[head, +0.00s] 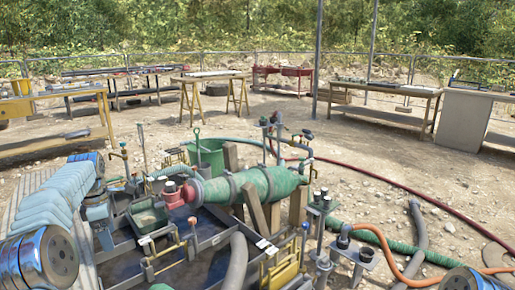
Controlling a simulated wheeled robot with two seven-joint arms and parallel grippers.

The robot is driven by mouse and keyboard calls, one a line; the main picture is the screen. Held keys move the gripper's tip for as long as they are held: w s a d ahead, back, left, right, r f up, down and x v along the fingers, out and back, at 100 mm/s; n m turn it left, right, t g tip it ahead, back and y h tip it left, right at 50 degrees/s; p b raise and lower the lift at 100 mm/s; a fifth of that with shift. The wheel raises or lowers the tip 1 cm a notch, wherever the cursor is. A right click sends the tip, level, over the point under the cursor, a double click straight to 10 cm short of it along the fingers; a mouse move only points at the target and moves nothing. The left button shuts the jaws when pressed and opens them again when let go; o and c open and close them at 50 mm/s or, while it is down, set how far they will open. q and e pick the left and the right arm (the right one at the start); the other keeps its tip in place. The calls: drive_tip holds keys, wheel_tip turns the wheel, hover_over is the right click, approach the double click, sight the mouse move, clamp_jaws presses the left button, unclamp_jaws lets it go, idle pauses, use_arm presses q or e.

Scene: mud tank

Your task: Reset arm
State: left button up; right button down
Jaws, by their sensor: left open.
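My left arm comes in from the left, with a pale blue ribbed cover and blue and silver joints. My left gripper (105,236) hangs at the left edge of the dark mud tank (195,270). It is small in the picture and partly hard to make out. It is open, and I see nothing held in it. Of my right arm only a blue joint shows at the bottom right corner. My right gripper is out of view.
A green pump cylinder (245,186) with a red end lies across the tank. A green bucket (208,155) stands behind it. A grey hose (237,262), an orange hose (385,250) and valves crowd the front. Workbenches (385,95) line the back; gravel between is mostly open.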

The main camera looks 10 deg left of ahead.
use_arm(q)
drive_tip(key=w+d+f+m+h, duration=0.1)
drive_tip(key=d+f+m, duration=0.5)
drive_tip(key=d+f, duration=0.55)
drive_tip(key=w+d+f+m+h, duration=0.1)
drive_tip(key=d+f+m, duration=0.55)
drive_tip(key=f, duration=0.85)
drive_tip(key=s+d+f+m+h, duration=0.1)
drive_tip(key=s+d+f+m, duration=0.15)
drive_tip(key=d+f, duration=0.2)
drive_tip(key=s+d+f+m, duration=0.1)
drive_tip(key=s+d+f, duration=0.25)
drive_tip(key=d, duration=0.25)
drive_tip(key=s+d+f+m, duration=0.2)
drive_tip(key=s+d, duration=0.4)
drive_tip(key=s, duration=0.3)
drive_tip(key=s+d+f+m+h, duration=0.1)
drive_tip(key=s+d+m, duration=0.4)
drive_tip(key=s, duration=0.5)
drive_tip(key=shift+d+f+m, duration=0.3)
drive_tip(key=shift+d+f, duration=0.1)
drive_tip(key=shift+d, duration=0.05)
